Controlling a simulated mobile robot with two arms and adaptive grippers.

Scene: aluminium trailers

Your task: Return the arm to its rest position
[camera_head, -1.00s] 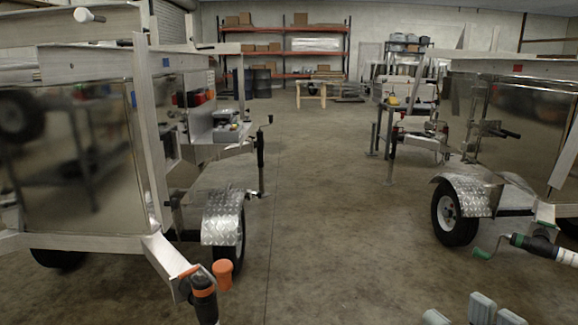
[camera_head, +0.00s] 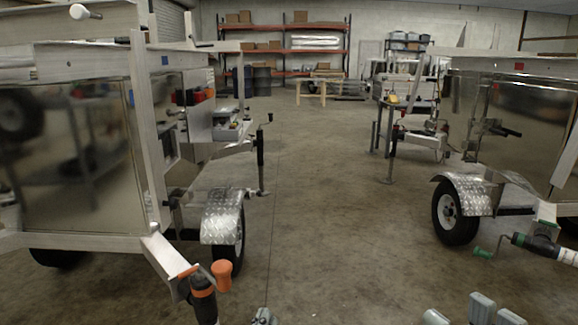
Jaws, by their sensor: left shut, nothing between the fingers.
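My left gripper (camera_head: 264,317) shows only in part at the bottom edge of the head view, left of centre. It is a small grey shape, shut, with nothing held. It is low over the concrete floor, right of the near left trailer's orange-handled jack (camera_head: 205,297) and apart from it. The rest of my left arm is out of view. I cannot make out a right gripper; grey blocks at the bottom right edge look like parts of my own body.
An aluminium trailer (camera_head: 75,150) stands close on the left and another (camera_head: 520,125) on the right, with a green-handled jack (camera_head: 540,245). Clear concrete floor (camera_head: 325,215) runs between them. A wooden table (camera_head: 320,82) and orange shelving (camera_head: 285,50) stand at the back.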

